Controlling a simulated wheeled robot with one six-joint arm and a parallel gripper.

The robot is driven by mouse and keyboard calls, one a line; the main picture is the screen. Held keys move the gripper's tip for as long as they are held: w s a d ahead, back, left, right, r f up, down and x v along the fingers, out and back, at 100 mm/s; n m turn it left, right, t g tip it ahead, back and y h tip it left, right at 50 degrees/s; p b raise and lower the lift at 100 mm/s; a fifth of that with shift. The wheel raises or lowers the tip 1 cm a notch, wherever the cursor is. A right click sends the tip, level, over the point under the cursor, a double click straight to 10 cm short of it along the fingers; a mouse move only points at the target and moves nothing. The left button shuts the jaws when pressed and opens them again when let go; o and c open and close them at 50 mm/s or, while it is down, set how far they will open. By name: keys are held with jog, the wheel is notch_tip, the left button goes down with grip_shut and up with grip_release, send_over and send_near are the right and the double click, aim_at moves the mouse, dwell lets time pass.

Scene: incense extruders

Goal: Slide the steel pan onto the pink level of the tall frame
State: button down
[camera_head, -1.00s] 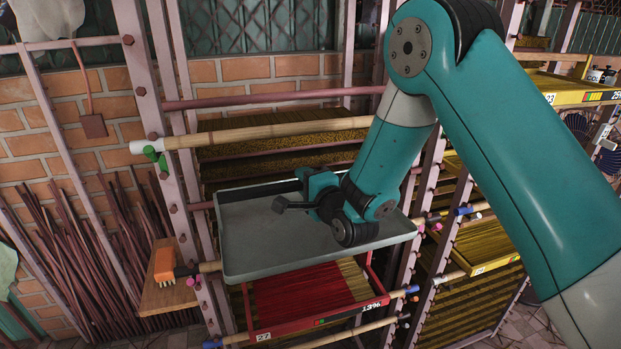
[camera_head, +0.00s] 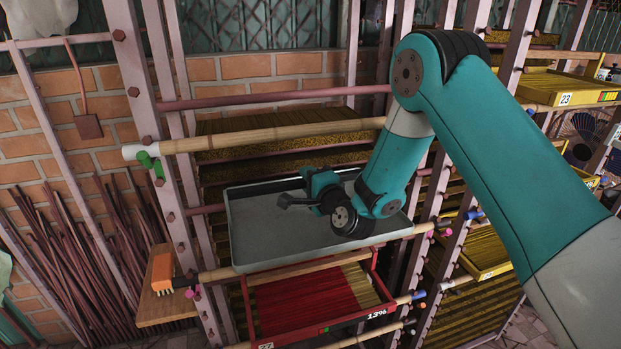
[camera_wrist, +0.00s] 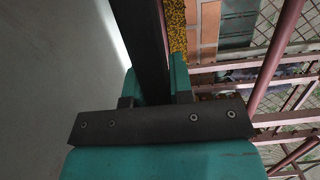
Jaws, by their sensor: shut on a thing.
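The steel pan (camera_head: 265,235) is a shallow grey tray in front of the tall frame (camera_head: 165,120), roughly level in the head view. My gripper (camera_head: 316,186) reaches over the pan and is shut on the dark bar at its far edge. In the wrist view the two teal fingers (camera_wrist: 153,88) close around this dark bar (camera_wrist: 143,45), with the grey pan (camera_wrist: 50,80) at left. Pink clips (camera_head: 192,293) mark a bamboo pole level at the pan's front edge height. The pan's near edge looks just above that pole; I cannot tell whether they touch.
Above is a bamboo pole (camera_head: 280,135) with white and green ends. Below is a red tray (camera_head: 310,300) of incense sticks. Yellow trays (camera_head: 570,87) fill the neighbouring rack at right.

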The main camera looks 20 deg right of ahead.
jog(key=c, duration=0.6)
grip_release()
jog(key=shift+d, duration=0.1)
jog(key=shift+s, duration=0.1)
jog(key=shift+s+f+b, duration=0.2)
jog(key=shift+s+b, duration=0.25)
jog(key=shift+b, duration=0.4)
jog(key=s+b, duration=0.3)
jog(key=b, duration=0.1)
jog(key=shift+s, duration=0.4)
jog(key=shift+s+r+b, duration=0.15)
jog(key=shift+s+b, duration=2.75)
jog(key=shift+s, duration=1.2)
